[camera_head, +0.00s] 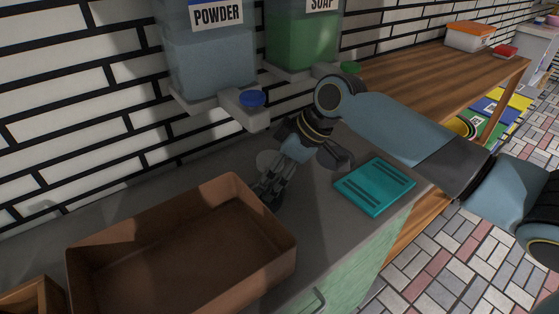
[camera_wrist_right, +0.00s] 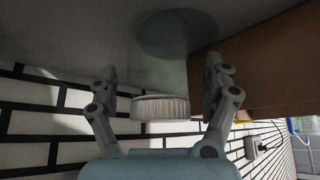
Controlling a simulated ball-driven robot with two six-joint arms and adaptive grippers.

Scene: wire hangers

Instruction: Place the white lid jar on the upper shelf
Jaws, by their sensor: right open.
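The jar shows in the right wrist view, which looks upside down: a clear, greyish body (camera_wrist_right: 160,78) under a ribbed white lid (camera_wrist_right: 160,107). It stands on the grey counter (camera_wrist_right: 75,40). My right gripper (camera_wrist_right: 160,70) is open, with one finger on each side of the jar. I see gaps between the fingers and the lid; contact with the body is hard to tell. In the head view my right gripper (camera_head: 268,185) is low over the counter, beside the brown box, and largely hides the jar. My left gripper is not in view. I cannot identify an upper shelf.
An open brown box (camera_head: 180,240) stands left of the gripper. A teal book (camera_head: 375,186) lies to its right. Powder (camera_head: 210,60) and soap (camera_head: 303,40) dispensers hang on the tiled wall behind. A wooden table (camera_head: 440,75) stands at the back right.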

